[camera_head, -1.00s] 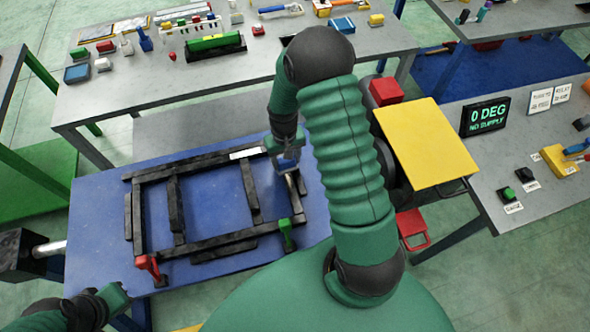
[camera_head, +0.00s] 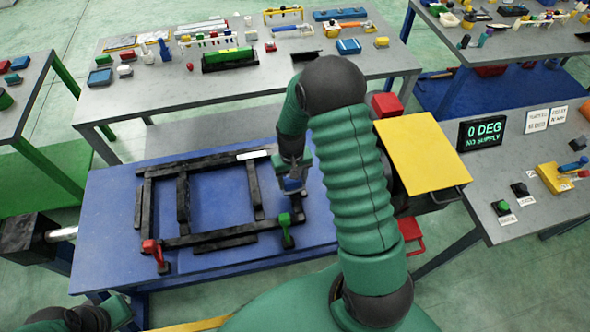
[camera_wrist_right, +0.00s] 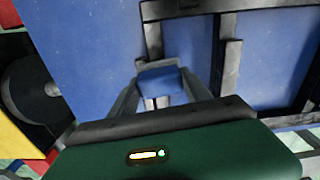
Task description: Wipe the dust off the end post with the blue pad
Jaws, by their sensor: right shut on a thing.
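The blue pad (camera_wrist_right: 162,82) is between the fingertips of my right gripper (camera_wrist_right: 158,86) in the right wrist view. In the head view my right gripper (camera_head: 291,184) is low over the right end of the dark chassis frame (camera_head: 210,240). The end post is mostly hidden by the gripper and arm there; a small pale piece shows just under the pad in the wrist view. Dust and contact between pad and post cannot be made out. My left gripper (camera_head: 120,311) is at the bottom left edge, away from the frame; its jaws are unclear.
The frame lies on a blue table (camera_head: 110,220). A red clamp (camera_head: 153,250) and a green clamp (camera_head: 285,224) stand at its near side. A yellow panel (camera_head: 420,155) is right of my arm. Grey benches with tools stand behind and at right.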

